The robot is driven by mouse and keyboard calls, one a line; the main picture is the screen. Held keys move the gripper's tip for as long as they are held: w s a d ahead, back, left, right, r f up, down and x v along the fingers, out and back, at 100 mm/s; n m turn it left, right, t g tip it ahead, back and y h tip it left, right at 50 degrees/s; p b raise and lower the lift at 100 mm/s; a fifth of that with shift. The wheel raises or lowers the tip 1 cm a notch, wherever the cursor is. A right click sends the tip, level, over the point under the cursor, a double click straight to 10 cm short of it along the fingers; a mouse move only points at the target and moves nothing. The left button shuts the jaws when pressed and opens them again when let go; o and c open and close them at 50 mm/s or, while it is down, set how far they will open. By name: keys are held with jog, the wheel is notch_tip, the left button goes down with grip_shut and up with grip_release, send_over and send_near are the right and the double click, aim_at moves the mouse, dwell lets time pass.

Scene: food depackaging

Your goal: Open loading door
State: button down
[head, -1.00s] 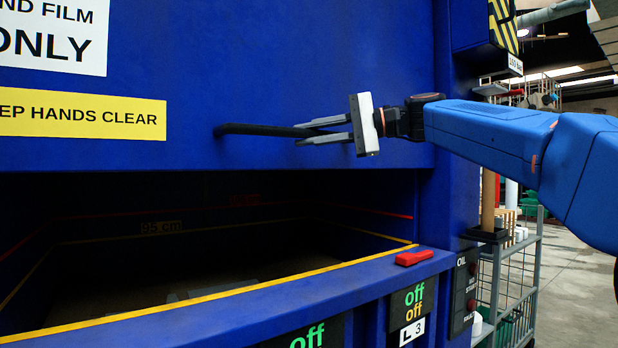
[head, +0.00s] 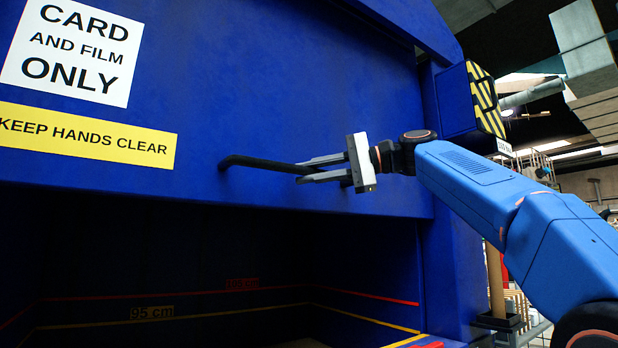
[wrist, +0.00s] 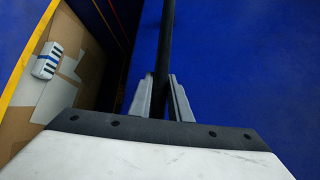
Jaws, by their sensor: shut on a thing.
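The blue loading door (head: 300,80) fills the upper part of the head view, with a dark open chamber (head: 200,250) below its lower edge. A black bar handle (head: 255,163) is fixed across the lower part of the door. My gripper (head: 310,170) is shut on the right part of the handle, one finger above it and one below. In the wrist view the handle (wrist: 165,50) runs up from between the two grey fingers (wrist: 160,98). The blue door face (wrist: 250,60) lies to the right.
A box with yellow-black stripes (head: 485,100) juts out right of the door. Signs (head: 72,50) are on the door.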

jog(key=c, duration=1.7)
grip_release()
jog(key=shift+o, duration=0.2)
jog(key=shift+d, duration=0.1)
jog(key=v, duration=1.7)
jog(key=shift+s, duration=0.1)
jog(key=s+f+m+t+h, duration=0.1)
jog(key=s+f+t+h, duration=0.2)
jog(key=f, duration=1.2)
jog(key=s+f+m+h, duration=0.1)
jog(key=s+f+h, duration=0.3)
jog(key=f, duration=1.2)
jog(key=s+d+f+n+h, duration=0.2)
jog(key=s+f, duration=0.5)
jog(key=f, duration=0.6)
jog(key=s+d+f+n+h, duration=0.1)
jog(key=s+d+f+h, duration=0.3)
jog(key=f, duration=0.9)
jog(key=s+d+f+n+g+h, duration=0.1)
jog(key=s+d+f+n+h, duration=0.1)
jog(key=s+d+f, duration=0.4)
jog(key=s+f+h, duration=0.1)
jog(key=s+f, duration=0.2)
jog(key=f, duration=0.4)
jog(key=shift+s+n, duration=0.3)
jog(key=shift+s, duration=0.1)
